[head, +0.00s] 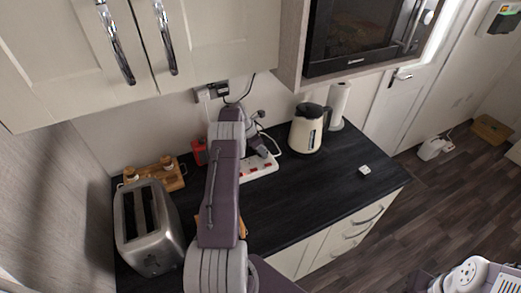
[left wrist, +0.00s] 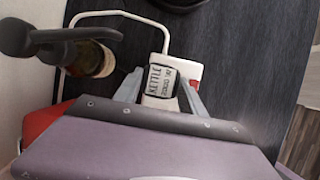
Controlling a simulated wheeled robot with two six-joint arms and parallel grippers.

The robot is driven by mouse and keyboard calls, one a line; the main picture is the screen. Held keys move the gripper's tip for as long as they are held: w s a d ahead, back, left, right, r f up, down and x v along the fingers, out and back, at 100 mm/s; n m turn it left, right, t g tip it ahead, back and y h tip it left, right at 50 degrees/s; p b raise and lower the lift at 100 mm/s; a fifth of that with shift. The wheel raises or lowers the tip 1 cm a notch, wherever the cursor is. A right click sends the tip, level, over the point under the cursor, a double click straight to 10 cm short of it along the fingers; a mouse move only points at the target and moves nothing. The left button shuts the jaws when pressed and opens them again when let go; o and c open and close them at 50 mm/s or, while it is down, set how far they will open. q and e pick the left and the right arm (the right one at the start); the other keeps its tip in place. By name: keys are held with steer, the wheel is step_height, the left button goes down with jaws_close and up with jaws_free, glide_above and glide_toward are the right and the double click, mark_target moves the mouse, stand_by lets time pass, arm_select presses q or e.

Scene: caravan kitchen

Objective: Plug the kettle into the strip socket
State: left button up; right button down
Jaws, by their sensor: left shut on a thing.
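My left gripper (head: 264,151) reaches over the counter to the white strip socket (head: 262,171), which has red switches. In the left wrist view the gripper (left wrist: 160,90) is shut on a white plug (left wrist: 159,81) with a label reading "KETTLE". The end of the strip (left wrist: 187,72) shows just behind the plug; the plug hides part of it. I cannot tell whether the plug touches the strip or is apart from it. The cream kettle (head: 306,132) with a black handle stands upright to the right of the strip. My right gripper is not in view.
A steel toaster (head: 149,228) and a wooden rack with jars (head: 154,174) stand at the left. A dark bottle (left wrist: 92,60) is close to the gripper. A paper roll (head: 338,106) stands behind the kettle. A small white object (head: 364,170) lies at the right; the counter's front right is mostly clear.

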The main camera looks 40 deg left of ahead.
mark_target(260, 156)
arm_select(q)
steer(key=shift+f+b, duration=0.65)
steer(key=shift+f, duration=0.25)
stand_by(0.3)
steer(key=shift+s+d+f+b, duration=0.3)
steer(key=shift+s+f, duration=0.1)
steer(key=shift+f, duration=0.15)
steer(key=o, duration=1.4)
steer(key=shift+a+f, duration=0.1)
steer(key=shift+o, duration=0.2)
steer(key=v, duration=0.1)
steer(key=b+v, duration=0.1)
steer(key=v, duration=0.1)
steer(key=w+v, duration=0.1)
steer(key=v, duration=0.1)
steer(key=shift+a, duration=0.25)
steer(key=b+v, duration=0.1)
steer(key=v, duration=0.4)
steer(key=shift+r, duration=0.3)
